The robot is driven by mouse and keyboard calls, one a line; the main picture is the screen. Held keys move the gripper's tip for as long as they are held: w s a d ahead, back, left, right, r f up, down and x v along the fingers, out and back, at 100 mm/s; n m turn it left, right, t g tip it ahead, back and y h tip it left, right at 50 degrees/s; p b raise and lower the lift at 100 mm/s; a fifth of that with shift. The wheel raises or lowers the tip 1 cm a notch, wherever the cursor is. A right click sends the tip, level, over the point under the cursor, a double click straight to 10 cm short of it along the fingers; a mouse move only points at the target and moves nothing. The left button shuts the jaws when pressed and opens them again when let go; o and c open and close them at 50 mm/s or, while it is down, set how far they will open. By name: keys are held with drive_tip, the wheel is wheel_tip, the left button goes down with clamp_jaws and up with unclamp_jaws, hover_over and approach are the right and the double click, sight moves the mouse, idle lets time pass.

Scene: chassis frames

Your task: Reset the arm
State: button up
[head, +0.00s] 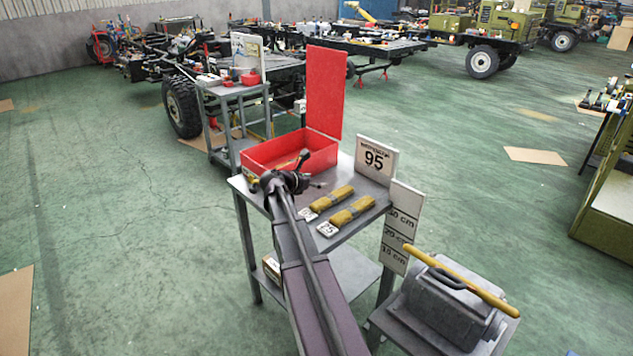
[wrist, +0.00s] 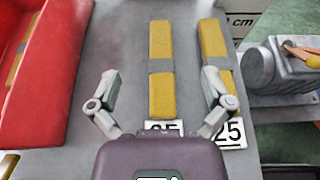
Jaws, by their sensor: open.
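My arm reaches from the bottom of the head view over a grey metal table (head: 358,219). My gripper (head: 310,170) is at the table, beside the near side of the open red box (head: 270,157). In the wrist view my gripper (wrist: 162,84) has its fingers wide apart with nothing held. One yellow strapped bundle (wrist: 161,95) shows between the fingers, its white tag partly covered by the gripper body. A second yellow bundle (wrist: 212,42) lies to its right, partly behind the right finger. I cannot tell the gripper's height above the table.
The red box's lid (head: 325,92) stands upright. A "95" sign (head: 376,158) and a board with cm marks (head: 401,225) stand at the table's right. A grey case (head: 450,305) with a yellow bar (head: 463,283) is at lower right.

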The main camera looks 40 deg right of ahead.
idle(0.3)
drive_tip(key=s+a+f+m+y+p, duration=0.1)
drive_tip(key=s+a+m+y, duration=0.3)
drive_tip(key=a, duration=1)
drive_tip(key=s+a+f+m+y+p, duration=0.1)
drive_tip(key=s+a+m+y+p, duration=0.3)
drive_tip(key=a, duration=1)
drive_tip(key=s+a+f+m+g+y+p, duration=0.1)
drive_tip(key=s+a+f+m+y+p, duration=0.1)
drive_tip(key=s+a+m+y, duration=0.3)
drive_tip(key=s+a+m, duration=0.4)
drive_tip(key=a+m, duration=0.2)
drive_tip(key=a, duration=0.3)
drive_tip(key=shift+a+y, duration=0.2)
drive_tip(key=shift+y, duration=0.1)
